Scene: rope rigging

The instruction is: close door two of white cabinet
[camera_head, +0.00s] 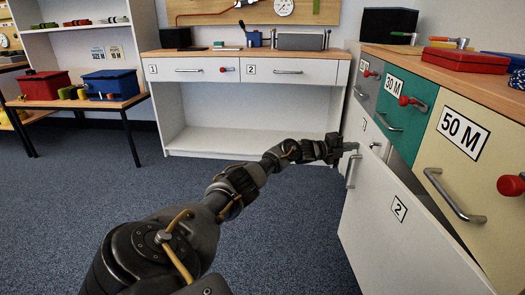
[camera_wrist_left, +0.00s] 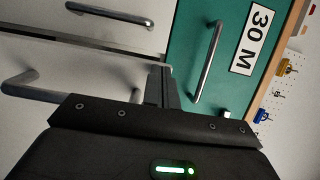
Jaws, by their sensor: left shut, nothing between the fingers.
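Door two (camera_head: 398,209), a white panel with a "2" label on the white cabinet at the right, stands partly open, with a dark gap along its top edge. Its metal handle (camera_head: 352,172) is near its far left edge. My left gripper (camera_head: 350,147) is shut and empty near the top far corner of the door, just above the handle. I cannot tell whether it touches the door. In the left wrist view the fingers (camera_wrist_left: 164,88) point toward the cabinet front, between the green drawer and a white panel's handle (camera_wrist_left: 35,88). My right gripper is not in view.
Above the door are a green drawer (camera_head: 400,118) marked 30 M and a cream drawer (camera_head: 478,135) marked 50 M, both with red knobs. A white workbench (camera_head: 250,125) stands at the back. Boxes sit on a shelf at the left. The blue carpet (camera_head: 75,215) is clear.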

